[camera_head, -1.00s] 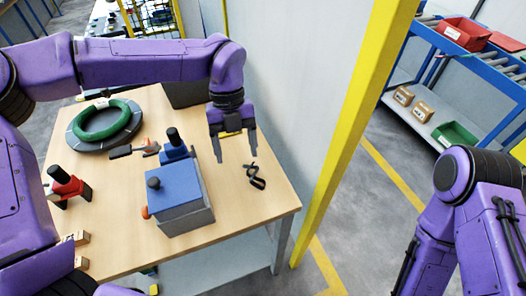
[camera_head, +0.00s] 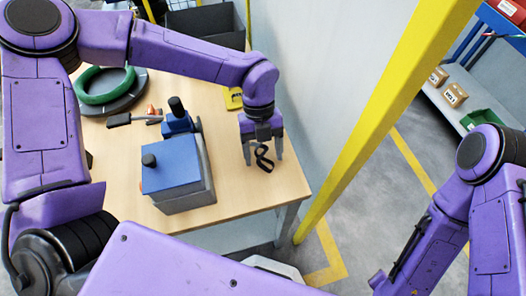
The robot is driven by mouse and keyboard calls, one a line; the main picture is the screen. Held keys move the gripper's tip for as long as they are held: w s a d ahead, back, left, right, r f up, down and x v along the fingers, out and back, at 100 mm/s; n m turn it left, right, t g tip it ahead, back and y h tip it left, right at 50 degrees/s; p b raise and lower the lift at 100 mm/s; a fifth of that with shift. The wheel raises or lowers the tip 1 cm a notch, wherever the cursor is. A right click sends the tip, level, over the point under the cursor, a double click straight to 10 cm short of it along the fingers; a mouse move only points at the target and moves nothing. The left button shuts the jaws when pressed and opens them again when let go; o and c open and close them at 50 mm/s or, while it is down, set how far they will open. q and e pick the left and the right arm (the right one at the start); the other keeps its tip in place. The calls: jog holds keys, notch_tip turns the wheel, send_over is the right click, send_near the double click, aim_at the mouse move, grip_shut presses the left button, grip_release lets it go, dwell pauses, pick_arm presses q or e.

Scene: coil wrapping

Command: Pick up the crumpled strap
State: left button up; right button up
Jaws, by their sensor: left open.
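The crumpled strap (camera_head: 264,158) is a small black twisted loop at the right side of the wooden table (camera_head: 240,196). My left gripper (camera_head: 263,158) points down over it, with its two fingers apart and the strap showing between them. I cannot tell whether the fingers touch the strap or how far the tips are above the table. My right arm is at the right of the view, and its gripper is out of the picture.
A blue-topped grey box machine (camera_head: 178,182) stands left of the strap. A green coil (camera_head: 104,87) lies on a dark ring (camera_head: 128,98) at the back left. A yellow post (camera_head: 372,125) and a pale wall (camera_head: 330,80) rise right of the table.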

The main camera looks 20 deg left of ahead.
pick_arm(q)
jog(key=shift+s, duration=0.45)
jog(key=shift+w, duration=0.1)
jog(key=c, duration=1.1)
jog(key=shift+r, duration=0.1)
